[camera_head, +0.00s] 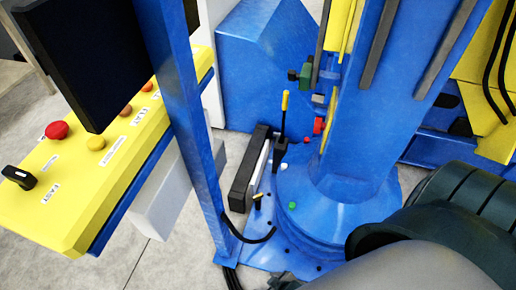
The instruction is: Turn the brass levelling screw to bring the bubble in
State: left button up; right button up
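I cannot make out a brass levelling screw or a bubble level for certain. A small yellow-topped black part (258,199) stands on the blue base plate (262,246), but it is too small to identify. A lever with a yellow grip (284,112) stands upright beside the blue column (372,110). A green button (292,206) and a white button (284,167) sit on the round base of the column. Neither of my grippers is in view.
A yellow control console (75,195) with a red button (57,130), a black rotary switch (19,177) and a dark screen (85,55) fills the left. A blue post (190,130) crosses the view. Dark ribbed and grey rounded parts block the lower right. Concrete floor shows below.

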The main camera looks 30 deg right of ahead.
aim_at(257, 198)
jog(key=z, duration=1.05)
jog(key=k+j+z, duration=0.1)
jog(key=j+z, duration=0.25)
jog(key=j, duration=0.25)
